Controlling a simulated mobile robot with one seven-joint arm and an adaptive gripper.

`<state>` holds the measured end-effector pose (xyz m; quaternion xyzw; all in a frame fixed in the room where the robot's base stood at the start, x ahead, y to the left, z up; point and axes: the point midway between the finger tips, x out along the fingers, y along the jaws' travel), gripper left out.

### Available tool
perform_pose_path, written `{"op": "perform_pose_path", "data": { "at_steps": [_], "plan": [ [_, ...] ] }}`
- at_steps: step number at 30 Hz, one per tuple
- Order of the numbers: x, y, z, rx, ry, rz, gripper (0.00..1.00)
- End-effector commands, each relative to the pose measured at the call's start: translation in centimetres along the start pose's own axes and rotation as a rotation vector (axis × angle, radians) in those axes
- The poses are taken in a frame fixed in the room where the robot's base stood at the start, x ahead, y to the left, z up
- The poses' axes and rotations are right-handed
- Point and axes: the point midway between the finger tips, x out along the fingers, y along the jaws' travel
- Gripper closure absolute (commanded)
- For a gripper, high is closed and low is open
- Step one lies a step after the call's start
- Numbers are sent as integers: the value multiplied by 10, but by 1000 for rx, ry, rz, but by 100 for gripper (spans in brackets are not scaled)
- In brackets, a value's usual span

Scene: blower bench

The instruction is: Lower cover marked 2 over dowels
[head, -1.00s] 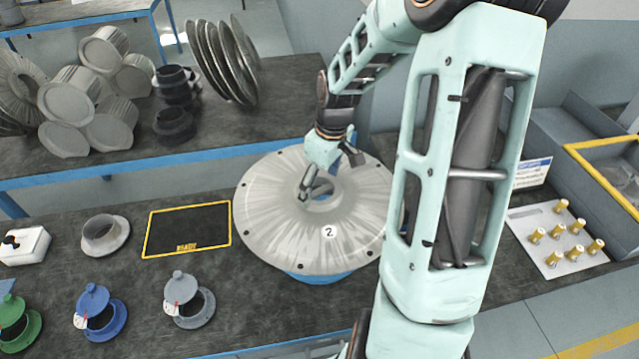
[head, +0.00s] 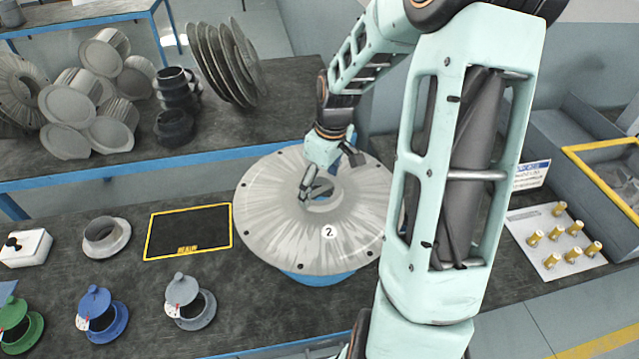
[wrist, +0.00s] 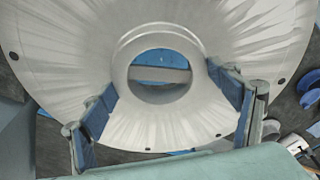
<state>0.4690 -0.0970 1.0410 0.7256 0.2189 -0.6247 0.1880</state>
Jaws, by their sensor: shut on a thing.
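The cover marked 2 (head: 285,235) is a wide grey metal disc with a raised collar around a central hole and dark holes along its rim. My gripper (head: 325,180) is shut on the cover at its central collar. In the wrist view, the blue-padded fingers (wrist: 165,82) stand on opposite sides of the cover's collar (wrist: 165,38). The cover looks about level above a blue base (head: 318,278), part of which shows below its front edge. Blue and a grey bar show through the hole. The dowels are hidden, and I cannot tell whether cover and base touch.
A yellow-framed dark mat (head: 188,230) and a grey flanged ring (head: 106,236) lie left of the cover. Green, blue (head: 98,310) and grey (head: 190,301) lidded pots stand in front. A plate with several brass pegs (head: 553,238) lies right. Grey parts crowd the rear bench.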

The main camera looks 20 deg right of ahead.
Motion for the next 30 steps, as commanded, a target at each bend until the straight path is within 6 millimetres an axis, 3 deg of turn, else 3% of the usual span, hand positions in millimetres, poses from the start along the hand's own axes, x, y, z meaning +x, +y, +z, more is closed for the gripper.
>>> {"op": "perform_pose_path", "data": {
  "at_steps": [30],
  "plan": [
    [-25,2,-5,0,3,5,71]
  ]
}}
